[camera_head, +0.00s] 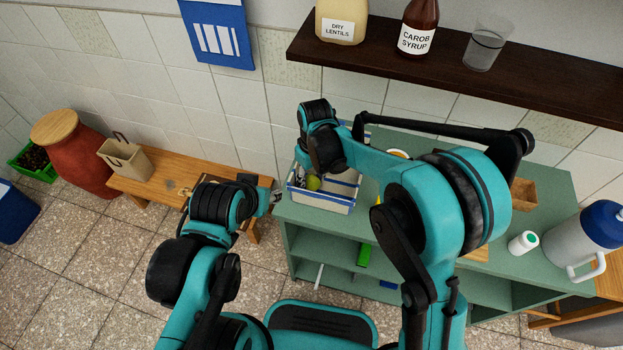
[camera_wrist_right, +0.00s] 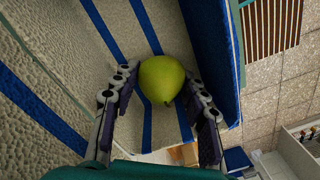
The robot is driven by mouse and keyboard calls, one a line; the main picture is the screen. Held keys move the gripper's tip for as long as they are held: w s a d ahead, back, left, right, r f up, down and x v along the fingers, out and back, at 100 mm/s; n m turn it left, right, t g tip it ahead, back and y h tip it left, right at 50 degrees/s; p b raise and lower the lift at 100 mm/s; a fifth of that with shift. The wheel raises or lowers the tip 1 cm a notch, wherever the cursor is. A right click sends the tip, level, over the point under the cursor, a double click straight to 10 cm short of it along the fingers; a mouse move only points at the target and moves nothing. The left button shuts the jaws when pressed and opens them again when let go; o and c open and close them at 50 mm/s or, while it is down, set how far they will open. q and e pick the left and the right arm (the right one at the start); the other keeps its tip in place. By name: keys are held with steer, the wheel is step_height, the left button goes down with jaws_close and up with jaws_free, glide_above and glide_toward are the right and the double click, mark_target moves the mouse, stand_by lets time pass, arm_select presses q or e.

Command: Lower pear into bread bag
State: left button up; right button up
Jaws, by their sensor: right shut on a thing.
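The pear (camera_wrist_right: 161,79) is yellow-green and sits between the fingers of my right gripper (camera_wrist_right: 160,85), which is shut on it. In the head view the pear (camera_head: 313,183) shows just below my right wrist, within the outline of the bread bag (camera_head: 322,204). The bag is white with blue stripes and stands open on the left end of the green cabinet. In the right wrist view the bag's striped inner walls (camera_wrist_right: 50,45) surround the pear. How far the pear is above the bag's bottom is unclear. My left gripper (camera_head: 276,197) is near the bag's left side, small and partly hidden; its fingers are unclear.
The green cabinet top (camera_head: 545,185) carries a white bottle (camera_head: 523,242) and a wooden box (camera_head: 523,194). A large grey jug with blue lid (camera_head: 590,235) stands at right. A dark shelf (camera_head: 560,75) with jars runs above. A wooden bench (camera_head: 160,182) is at left.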

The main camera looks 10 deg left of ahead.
mark_target(315, 178)
steer(key=o, duration=0.8)
steer(key=shift+o, duration=0.2)
steer(key=shift+r, duration=0.1)
step_height(315, 178, up, 12)
steer(key=shift+w+d, duration=0.15)
steer(key=shift+d, duration=0.05)
steer(key=s+d+r+m+t, duration=0.2)
steer(key=s+d, duration=0.1)
steer(key=d, duration=0.5)
steer(key=s+d+r+m+t, duration=0.1)
steer(key=s+d+r+m, duration=0.1)
steer(key=d, duration=0.5)
steer(key=s+d+f+m+t, duration=0.3)
steer(key=s+d+m+t, duration=0.1)
steer(key=s+d, duration=0.5)
steer(key=d+m, duration=0.1)
steer(key=d, duration=0.1)
steer(key=shift+d+m, duration=0.3)
steer(key=shift+d, duration=0.05)
